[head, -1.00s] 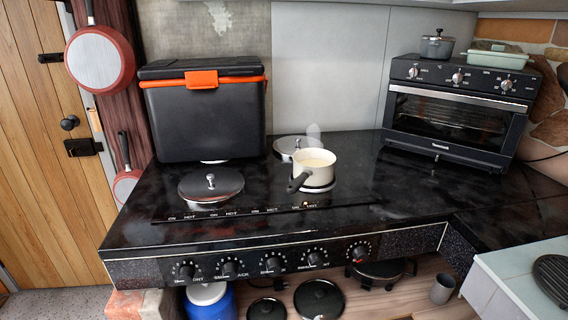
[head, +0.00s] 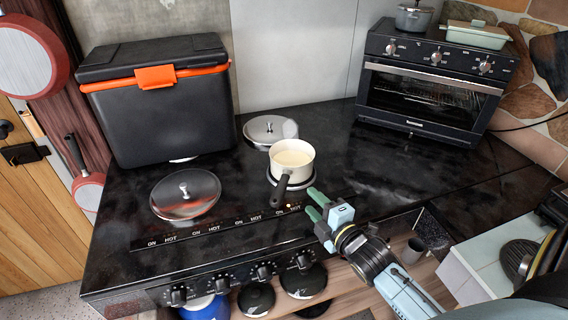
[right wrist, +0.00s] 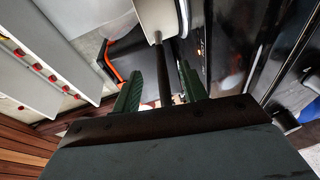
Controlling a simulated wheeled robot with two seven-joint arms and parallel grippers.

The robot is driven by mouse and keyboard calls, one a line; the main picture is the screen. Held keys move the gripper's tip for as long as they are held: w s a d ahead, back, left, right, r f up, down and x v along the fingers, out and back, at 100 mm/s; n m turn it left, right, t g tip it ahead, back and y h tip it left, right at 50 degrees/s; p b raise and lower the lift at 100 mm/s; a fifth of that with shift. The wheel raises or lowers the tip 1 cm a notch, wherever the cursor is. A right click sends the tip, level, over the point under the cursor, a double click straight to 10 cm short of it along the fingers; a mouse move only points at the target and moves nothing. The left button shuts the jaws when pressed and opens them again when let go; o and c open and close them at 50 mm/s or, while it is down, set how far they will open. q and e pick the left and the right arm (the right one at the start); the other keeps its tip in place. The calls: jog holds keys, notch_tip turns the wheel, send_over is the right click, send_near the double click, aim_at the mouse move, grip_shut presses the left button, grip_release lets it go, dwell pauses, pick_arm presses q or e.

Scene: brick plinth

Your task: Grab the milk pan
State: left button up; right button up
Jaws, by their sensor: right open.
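The milk pan (head: 292,163) is a small cream-white pan with pale contents. It stands upright on a hot plate of the black cooker, its dark handle (head: 281,190) pointing to the front left. My right gripper (head: 311,203) is open and empty, with green fingers, just to the right of the handle in the head view and apart from it. In the right wrist view the handle (right wrist: 162,75) shows between the two open fingers (right wrist: 160,90), with the white pan (right wrist: 157,18) beyond. My left gripper is not in view.
Lidded hot plates (head: 185,193) and (head: 268,130) lie left of and behind the pan. A black cool box (head: 160,115) stands at the back left and a toaster oven (head: 430,90) at the back right. The black worktop (head: 365,165) right of the pan is clear.

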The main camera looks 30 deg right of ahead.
send_near(287, 175)
jog(key=shift+w+d+f, duration=0.1)
jog(key=shift+w+f, duration=0.25)
jog(key=shift+w, duration=0.2)
jog(key=shift+w+d+f, duration=0.15)
jog(key=shift+w+f, duration=0.2)
jog(key=shift+w, duration=0.2)
jog(key=shift+w+d+f, duration=0.1)
jog(key=shift+w+f, duration=0.1)
jog(key=shift+w, duration=1.35)
jog(key=shift+w+d+f, duration=0.1)
jog(key=shift+w+f, duration=0.05)
jog(key=shift+w, duration=1.35)
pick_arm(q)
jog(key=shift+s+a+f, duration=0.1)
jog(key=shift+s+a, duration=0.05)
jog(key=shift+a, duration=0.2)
pick_arm(e)
jog(key=shift+c, duration=0.4)
grip_shut()
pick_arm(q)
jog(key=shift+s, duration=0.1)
pick_arm(e)
jog(key=shift+r, duration=0.2)
